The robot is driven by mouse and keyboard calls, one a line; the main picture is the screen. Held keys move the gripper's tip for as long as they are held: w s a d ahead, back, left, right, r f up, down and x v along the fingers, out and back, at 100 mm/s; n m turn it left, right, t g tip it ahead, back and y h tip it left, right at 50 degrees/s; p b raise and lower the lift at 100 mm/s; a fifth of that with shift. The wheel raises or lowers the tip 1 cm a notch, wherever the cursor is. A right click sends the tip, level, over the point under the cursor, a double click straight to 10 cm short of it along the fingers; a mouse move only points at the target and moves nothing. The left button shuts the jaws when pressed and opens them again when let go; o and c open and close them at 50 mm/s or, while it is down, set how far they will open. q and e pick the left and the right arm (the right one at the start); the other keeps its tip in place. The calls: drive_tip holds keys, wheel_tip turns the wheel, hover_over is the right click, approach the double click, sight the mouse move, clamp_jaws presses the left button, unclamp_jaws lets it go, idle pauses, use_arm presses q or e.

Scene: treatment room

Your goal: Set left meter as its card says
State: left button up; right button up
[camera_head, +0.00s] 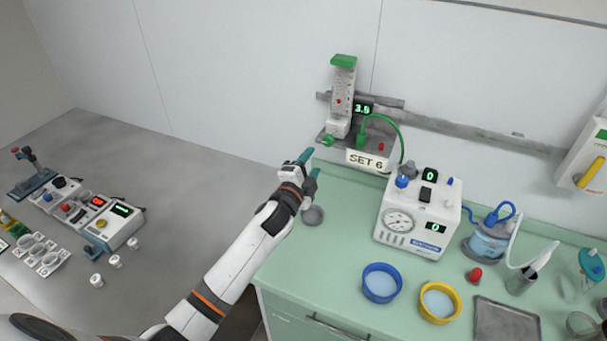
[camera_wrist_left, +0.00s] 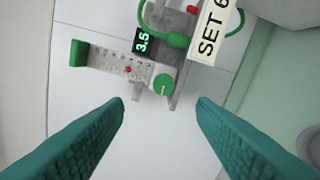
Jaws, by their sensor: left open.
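The left meter (camera_head: 342,98) is an upright clear and white flowmeter with a green cap, mounted on the wall rail. Its green knob (camera_head: 327,140) is at its lower end and also shows in the left wrist view (camera_wrist_left: 164,85). A display (camera_head: 363,109) beside it reads 3.5, and a red marker sits in its tube. Its card (camera_head: 366,161) reads SET 6. My left gripper (camera_head: 309,171) is open and empty, below the knob in the head view. In the left wrist view the knob lies beyond and between the spread fingertips (camera_wrist_left: 160,103), apart from them. My right gripper is not seen.
A white suction unit (camera_head: 418,215) with a dial and two 0 displays stands right of the meter on the green counter (camera_head: 320,262). Blue (camera_head: 381,283) and yellow (camera_head: 439,302) bowls are in front. A grey round item (camera_head: 313,215) lies near my gripper. A green hose loops beside the meter.

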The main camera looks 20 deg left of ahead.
use_arm(q)
drive_tip(key=s+b, duration=0.3)
drive_tip(key=s, duration=0.8)
drive_tip(key=shift+s+a+b, duration=0.3)
drive_tip(key=shift+s+b, duration=0.1)
